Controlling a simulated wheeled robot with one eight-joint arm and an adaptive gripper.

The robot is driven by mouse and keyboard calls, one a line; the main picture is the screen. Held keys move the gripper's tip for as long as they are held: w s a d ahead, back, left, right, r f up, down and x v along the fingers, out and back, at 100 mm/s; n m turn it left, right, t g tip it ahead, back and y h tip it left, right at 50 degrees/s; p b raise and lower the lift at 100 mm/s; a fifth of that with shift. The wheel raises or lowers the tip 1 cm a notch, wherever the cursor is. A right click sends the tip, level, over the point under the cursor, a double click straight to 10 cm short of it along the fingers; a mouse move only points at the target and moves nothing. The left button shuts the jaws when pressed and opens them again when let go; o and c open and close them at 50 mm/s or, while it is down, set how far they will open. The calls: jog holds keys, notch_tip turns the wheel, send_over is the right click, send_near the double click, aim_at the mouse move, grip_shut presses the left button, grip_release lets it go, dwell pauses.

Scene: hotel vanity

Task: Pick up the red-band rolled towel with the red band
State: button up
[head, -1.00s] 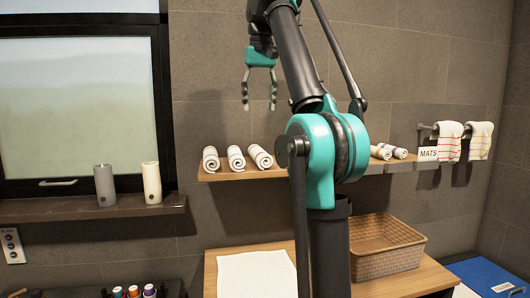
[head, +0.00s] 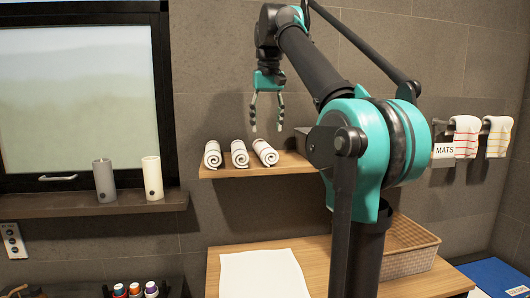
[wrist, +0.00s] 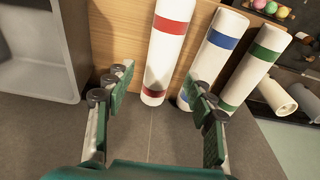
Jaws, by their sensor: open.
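The red-band rolled towel (wrist: 165,45) is white with two red bands and lies on the wooden shelf (wrist: 125,40). In the wrist view its near end shows between my fingers, a little beyond the fingertips. In the head view it appears to be the rightmost of three rolls (head: 265,152), its band colour hard to make out. My gripper (head: 267,126) hangs above that roll, fingers pointing down, open and empty. The gripper also shows in the wrist view (wrist: 157,92), with one finger on either side of the towel's near end and no contact visible.
A blue-band roll (wrist: 218,45) lies close beside the red one, partly behind my right-hand finger. A green-band roll (wrist: 255,65) lies beyond it. A grey compartment (wrist: 55,50) stands at the left. Two candles (head: 152,178) stand on the window ledge. A basket (head: 408,250) sits below.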

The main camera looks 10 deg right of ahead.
aim_at(265, 143)
jog(key=shift+w+a+f, duration=0.1)
jog(key=shift+w+f, duration=0.15)
jog(key=shift+f, duration=1.1)
jog(key=shift+w+d+f, duration=0.1)
jog(key=shift+w+f, duration=0.2)
jog(key=shift+f, duration=1.1)
jog(key=shift+w+a+f, duration=0.1)
jog(key=shift+w+f, duration=0.15)
jog(key=shift+f, duration=1.1)
jog(key=c, duration=0.9)
